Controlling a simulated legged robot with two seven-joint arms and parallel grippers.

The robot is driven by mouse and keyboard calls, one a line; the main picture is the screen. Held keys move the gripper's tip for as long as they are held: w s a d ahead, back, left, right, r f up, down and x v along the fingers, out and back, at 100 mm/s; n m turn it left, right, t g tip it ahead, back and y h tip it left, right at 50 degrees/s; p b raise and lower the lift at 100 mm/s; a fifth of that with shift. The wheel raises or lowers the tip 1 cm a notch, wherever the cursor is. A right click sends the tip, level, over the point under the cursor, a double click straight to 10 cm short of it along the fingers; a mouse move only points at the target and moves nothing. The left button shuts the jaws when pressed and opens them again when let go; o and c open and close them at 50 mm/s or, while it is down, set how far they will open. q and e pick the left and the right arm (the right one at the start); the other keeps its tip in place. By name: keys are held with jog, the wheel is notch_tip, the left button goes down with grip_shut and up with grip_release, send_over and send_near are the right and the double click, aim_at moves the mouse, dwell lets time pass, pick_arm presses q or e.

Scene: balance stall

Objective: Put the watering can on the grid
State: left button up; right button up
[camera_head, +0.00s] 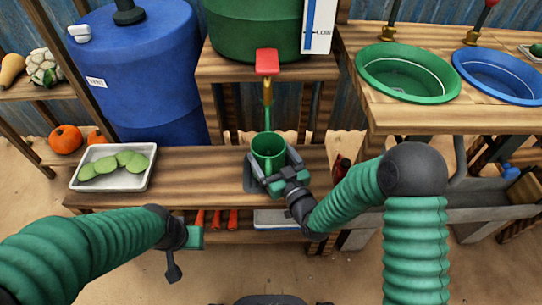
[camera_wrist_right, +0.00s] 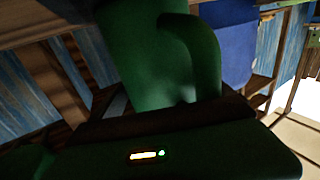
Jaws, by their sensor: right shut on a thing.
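The green watering can (camera_head: 268,148) stands upright at the middle of the wooden bench, below the tap (camera_head: 267,92) with the red handle. My right gripper (camera_head: 275,171) is shut on it from the front. In the right wrist view the can's green body (camera_wrist_right: 135,50) and curved handle (camera_wrist_right: 205,50) are close in front of the gripper. A dark grey patch, which may be the grid (camera_head: 250,181), shows under and left of the can; most of it is hidden. I cannot tell whether the can touches it. My left gripper (camera_head: 185,240) is low at the left, in front of the bench; its fingers are unclear.
A white tray (camera_head: 78,184) with green slices lies on the bench's left. A blue barrel (camera_head: 140,60) stands behind it. A green basin (camera_head: 375,62) and a blue basin (camera_head: 470,65) sit on the right counter. Bare bench lies between tray and can.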

jog(key=o, duration=1.4)
jog(key=shift+a+f, duration=0.1)
jog(key=shift+s, duration=0.1)
jog(key=p+v, duration=0.3)
jog(key=v, duration=0.9)
